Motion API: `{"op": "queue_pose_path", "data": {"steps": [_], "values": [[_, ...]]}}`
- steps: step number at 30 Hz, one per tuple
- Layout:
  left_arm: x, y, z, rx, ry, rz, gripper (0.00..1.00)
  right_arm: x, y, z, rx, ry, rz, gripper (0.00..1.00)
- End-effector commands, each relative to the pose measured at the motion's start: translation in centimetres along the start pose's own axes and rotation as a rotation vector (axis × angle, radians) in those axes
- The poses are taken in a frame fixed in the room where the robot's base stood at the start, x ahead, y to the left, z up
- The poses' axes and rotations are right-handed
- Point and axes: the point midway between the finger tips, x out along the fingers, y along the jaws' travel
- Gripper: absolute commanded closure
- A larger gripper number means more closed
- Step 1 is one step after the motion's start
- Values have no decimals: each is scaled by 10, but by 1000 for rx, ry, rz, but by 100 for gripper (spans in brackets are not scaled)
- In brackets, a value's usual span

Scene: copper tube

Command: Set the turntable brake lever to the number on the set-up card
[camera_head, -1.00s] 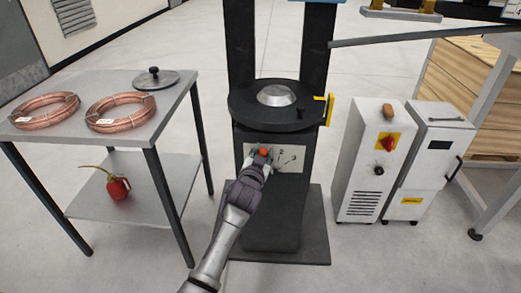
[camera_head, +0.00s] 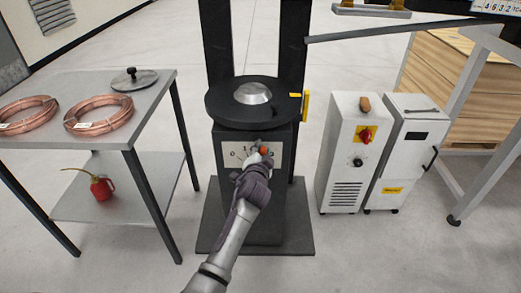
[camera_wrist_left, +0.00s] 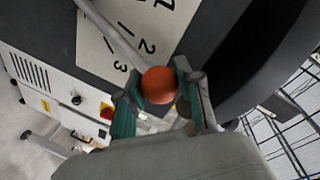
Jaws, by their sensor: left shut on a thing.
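The brake lever ends in an orange ball knob (camera_head: 264,150) in front of a white number plate (camera_head: 229,147) on the dark turntable stand. My left gripper (camera_head: 260,158) is shut on the knob. In the head view 0 and 1 show left of it; the gripper hides the plate's right part. In the left wrist view the knob (camera_wrist_left: 159,85) sits between the fingers, and the lever shaft (camera_wrist_left: 112,32) crosses the plate (camera_wrist_left: 95,48). I cannot identify the set-up card. My right gripper is not in view.
The black turntable (camera_head: 225,105) with a metal hub sits above the plate. A grey table (camera_head: 150,105) with copper coils stands left, a red oil can (camera_head: 101,188) on its shelf. White cabinets (camera_head: 340,150) stand right. A panel with digits (camera_head: 495,6) is cut off top right.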

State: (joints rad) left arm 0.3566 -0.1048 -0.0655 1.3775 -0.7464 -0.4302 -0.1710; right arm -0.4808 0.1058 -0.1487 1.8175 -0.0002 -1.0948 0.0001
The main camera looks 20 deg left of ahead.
Motion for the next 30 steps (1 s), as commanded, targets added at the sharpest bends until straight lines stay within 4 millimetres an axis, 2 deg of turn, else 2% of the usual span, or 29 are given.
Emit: {"op": "queue_pose_path", "data": {"steps": [12,13,17,26,30], "values": [[0,1,-1,4,1,1,100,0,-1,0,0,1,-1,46],[0,1,-1,4,1,1,60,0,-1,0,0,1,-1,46],[0,1,-1,4,1,1,39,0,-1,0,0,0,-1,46],[0,1,0,4,0,0,39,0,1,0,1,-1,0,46],[-9,1,1,4,-1,1,39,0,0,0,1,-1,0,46]]}}
